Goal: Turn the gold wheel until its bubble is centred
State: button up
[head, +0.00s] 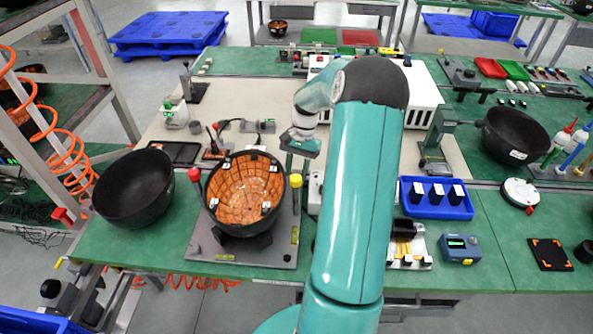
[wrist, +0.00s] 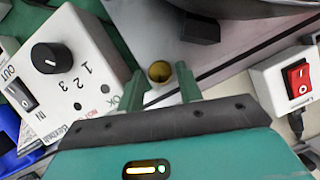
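The gold wheel (head: 295,181) is a small yellow knob on a post at the right of the grey plate (head: 208,247). A black bowl with an orange lining (head: 244,186) stands on that plate. Yellow-green vials sit on the plate, one at the front (head: 225,257) and one at the right (head: 294,235); their bubbles are too small to read. My gripper (head: 298,158) is just above the wheel. In the wrist view my gripper (wrist: 160,84) has its fingers apart, with the gold wheel (wrist: 160,71) seen between their tips. I cannot tell whether they touch it.
A red knob (head: 194,174) is at the plate's left. An empty black bowl (head: 134,188) stands further left. A white switch box with a dial (wrist: 65,75) and a red rocker switch box (wrist: 288,82) flank the gripper. A blue tray (head: 436,210) lies to the right.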

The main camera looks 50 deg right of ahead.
jog(key=shift+f, duration=0.3)
jog(key=shift+a, duration=0.1)
jog(key=c, duration=0.7)
jog(key=shift+m, duration=0.3)
